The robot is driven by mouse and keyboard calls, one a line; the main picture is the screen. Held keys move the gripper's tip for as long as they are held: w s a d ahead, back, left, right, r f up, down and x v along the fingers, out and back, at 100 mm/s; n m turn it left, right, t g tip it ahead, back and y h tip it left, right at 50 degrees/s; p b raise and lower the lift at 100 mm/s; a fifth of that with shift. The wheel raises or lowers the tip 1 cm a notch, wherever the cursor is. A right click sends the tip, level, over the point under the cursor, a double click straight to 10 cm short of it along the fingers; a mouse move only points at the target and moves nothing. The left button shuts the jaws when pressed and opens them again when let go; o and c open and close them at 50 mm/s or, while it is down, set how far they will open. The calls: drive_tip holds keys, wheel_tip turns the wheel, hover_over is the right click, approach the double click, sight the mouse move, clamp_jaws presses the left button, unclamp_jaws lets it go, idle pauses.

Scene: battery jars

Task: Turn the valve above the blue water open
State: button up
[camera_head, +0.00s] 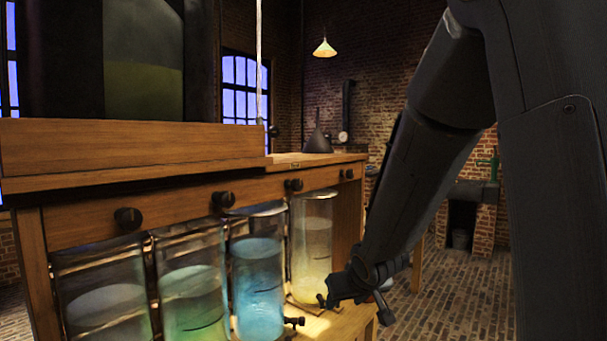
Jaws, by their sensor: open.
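The jar of blue water (257,285) is the third glass jar from the left under the wooden bench. Several dark round knobs sit in a row along the wooden rail above the jars. Matched in order, the third knob (293,184) goes with the blue jar, slightly right of it in this view. How far it is turned is too small to tell. My gripper (361,302) is open and empty, low at the right end of the bench, in front of the yellow jar's side. It is well below and right of that knob, apart from it.
A cloudy jar (105,312), a green jar (190,300) and a yellow jar (312,245) stand beside the blue one. A small dark fitting (293,321) sticks out low near the blue jar.

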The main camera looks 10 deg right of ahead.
drive_tip(key=w+r+n+t+y+p, duration=0.1)
drive_tip(key=w+r+t+y+p, duration=0.15)
drive_tip(key=w+r, duration=0.35)
drive_tip(key=w+r+n+t+y+p, duration=0.1)
drive_tip(key=w+r+t, duration=0.2)
drive_tip(key=r, duration=0.5)
drive_tip(key=n+y+p, duration=0.3)
drive_tip(key=y+p, duration=0.1)
drive_tip(key=y, duration=0.3)
approach(300, 185)
drive_tip(key=x, duration=0.2)
drive_tip(key=shift+t, duration=0.45)
drive_tip(key=p+x, duration=0.1)
drive_tip(key=x, duration=0.2)
drive_tip(key=p+x, duration=0.1)
drive_tip(key=x, duration=0.3)
drive_tip(key=shift+s+f, duration=0.1)
drive_tip(key=shift+f, duration=0.1)
drive_tip(key=c, duration=1)
